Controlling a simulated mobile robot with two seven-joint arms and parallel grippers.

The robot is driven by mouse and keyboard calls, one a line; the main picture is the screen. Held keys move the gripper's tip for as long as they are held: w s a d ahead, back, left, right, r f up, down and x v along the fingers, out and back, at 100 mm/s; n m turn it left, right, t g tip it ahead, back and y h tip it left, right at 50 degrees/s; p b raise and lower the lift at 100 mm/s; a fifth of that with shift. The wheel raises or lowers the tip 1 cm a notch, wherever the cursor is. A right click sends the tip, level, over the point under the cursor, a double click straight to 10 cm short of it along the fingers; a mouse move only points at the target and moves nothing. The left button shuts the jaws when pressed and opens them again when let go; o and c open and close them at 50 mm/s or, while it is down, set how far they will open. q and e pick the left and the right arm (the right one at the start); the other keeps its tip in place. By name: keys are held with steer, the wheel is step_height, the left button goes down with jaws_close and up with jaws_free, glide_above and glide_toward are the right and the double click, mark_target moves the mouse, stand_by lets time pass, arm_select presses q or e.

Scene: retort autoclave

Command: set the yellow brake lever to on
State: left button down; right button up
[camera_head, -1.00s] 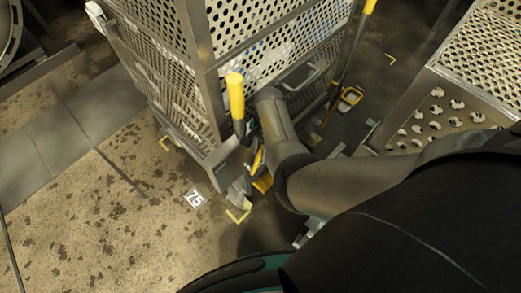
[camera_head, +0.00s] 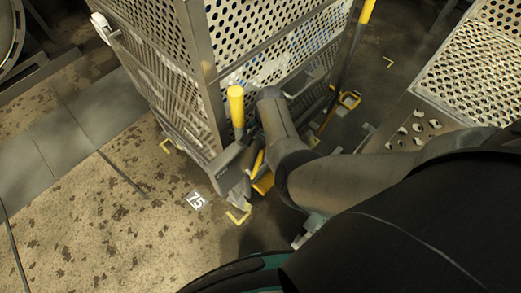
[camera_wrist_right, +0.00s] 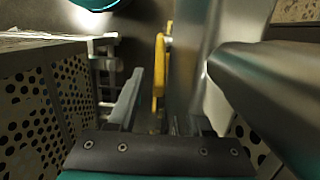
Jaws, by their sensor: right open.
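A lever with a yellow grip (camera_head: 236,106) stands at the near corner of the perforated metal cart (camera_head: 216,85), just left of my right arm. A smaller yellow piece (camera_head: 258,162) shows low at the same corner, beside my arm. In the head view my right gripper is largely hidden behind its arm. In the right wrist view my right gripper (camera_wrist_right: 166,108) is open. A long yellow part (camera_wrist_right: 159,70) shows between its fingers, nearer the left one; I cannot tell whether they touch. The lever's on or off marking is not readable. My left gripper is not in view.
A second yellow-topped pole (camera_head: 367,11) stands at the cart's right side, with a yellow loop (camera_head: 349,99) near the floor. A perforated metal platform (camera_head: 476,62) is at the right.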

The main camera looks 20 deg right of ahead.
step_height(320, 180, up, 11)
steer(key=d+p, duration=0.1)
steer(key=p, duration=0.9)
steer(key=shift+w+d+r+p, duration=0.2)
steer(key=shift+w+d+p, duration=0.1)
steer(key=shift+p, duration=0.1)
steer(key=shift+c, duration=0.2)
